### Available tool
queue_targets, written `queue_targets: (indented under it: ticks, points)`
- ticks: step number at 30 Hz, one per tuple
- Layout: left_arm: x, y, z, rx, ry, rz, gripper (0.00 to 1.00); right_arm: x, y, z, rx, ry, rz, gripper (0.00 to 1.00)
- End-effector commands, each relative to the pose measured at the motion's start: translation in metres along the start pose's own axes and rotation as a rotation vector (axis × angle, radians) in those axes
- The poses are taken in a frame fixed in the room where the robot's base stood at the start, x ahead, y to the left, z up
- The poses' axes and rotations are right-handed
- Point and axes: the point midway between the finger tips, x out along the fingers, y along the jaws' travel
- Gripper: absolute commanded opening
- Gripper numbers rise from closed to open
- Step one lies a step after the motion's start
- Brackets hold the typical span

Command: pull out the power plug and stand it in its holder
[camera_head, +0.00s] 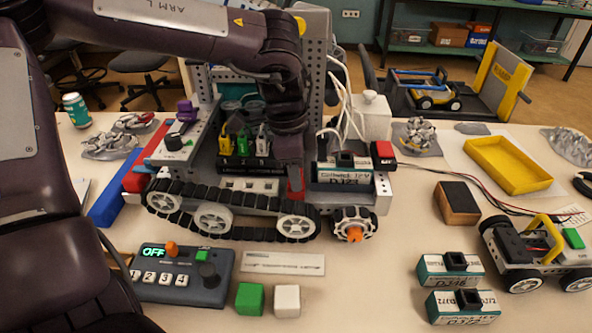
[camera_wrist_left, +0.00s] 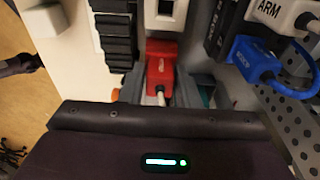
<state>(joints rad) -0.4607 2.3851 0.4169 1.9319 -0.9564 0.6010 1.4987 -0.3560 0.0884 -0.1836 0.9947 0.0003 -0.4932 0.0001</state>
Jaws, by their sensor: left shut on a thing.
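A red plug (camera_wrist_left: 161,72) with a pale cable shows in the left wrist view, between the grey fingers of my left gripper (camera_wrist_left: 160,88). My left gripper (camera_head: 292,178) is shut on this plug, and a strip of its red (camera_head: 296,184) shows below the fingers in the head view. It is beside the battery (camera_head: 343,183) on the tracked robot (camera_head: 240,205). I cannot tell whether the plug is still in its socket. No holder for the plug can be made out for certain. My right gripper is not in view.
Yellow, green and white plugs (camera_head: 242,143) stand in a black block close left of my gripper. A blue plug (camera_wrist_left: 248,55) is at the right of the wrist view. A control box (camera_head: 180,283) reading OFF and two spare batteries (camera_head: 462,307) lie in front.

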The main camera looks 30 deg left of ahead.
Motion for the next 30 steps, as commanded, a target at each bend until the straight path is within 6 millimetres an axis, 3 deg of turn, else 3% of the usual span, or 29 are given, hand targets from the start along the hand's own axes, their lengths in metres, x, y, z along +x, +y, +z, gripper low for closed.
queue_targets:
  ticks: [11,12,18,30]
  points:
    - [0.0025,-0.0002,0.0002,0.000,0.000,-0.001,0.00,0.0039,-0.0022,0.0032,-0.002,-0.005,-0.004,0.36]
    - [0.0025,-0.0002,0.0002,0.000,0.000,-0.001,0.30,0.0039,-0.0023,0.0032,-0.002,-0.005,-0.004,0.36]
    - [0.0025,-0.0001,0.0002,0.000,0.000,0.000,0.54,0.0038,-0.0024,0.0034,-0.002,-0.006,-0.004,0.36]
    - [-0.0024,-0.0001,-0.0004,0.000,0.000,0.000,0.54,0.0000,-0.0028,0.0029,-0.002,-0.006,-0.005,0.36]
